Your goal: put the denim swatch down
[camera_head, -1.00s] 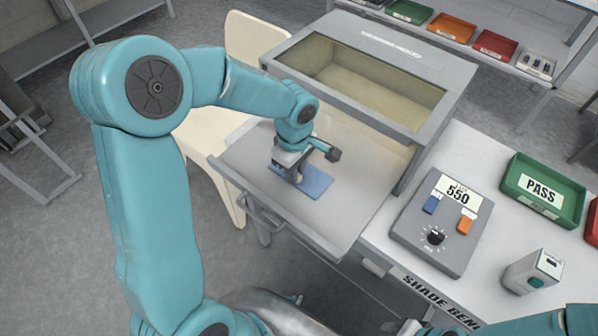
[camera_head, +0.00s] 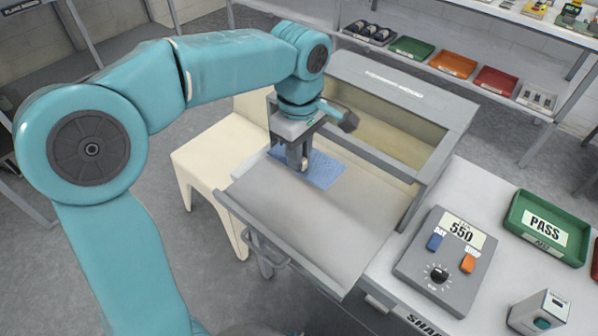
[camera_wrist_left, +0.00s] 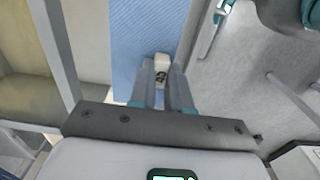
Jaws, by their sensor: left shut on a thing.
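The denim swatch (camera_head: 325,172) is a flat blue rectangle. My left gripper (camera_head: 298,165) is shut on it at its near left part, above the grey pull-out drawer tray (camera_head: 315,225) of the washer. The swatch appears raised off the tray, near its back left side; the exact gap is hard to tell. In the left wrist view the swatch (camera_wrist_left: 140,35) stretches away beyond the fingers, and a small whitish tab (camera_wrist_left: 161,62) with dark marks sits between the fingertips (camera_wrist_left: 160,75). My right gripper is not in view.
The washer's window box (camera_head: 390,100) stands behind the tray. To the right are a grey meter reading 550 (camera_head: 445,262), a green PASS tray (camera_head: 545,228) and a small grey device (camera_head: 540,312). A cream chair (camera_head: 205,165) stands left. The tray's front is bare.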

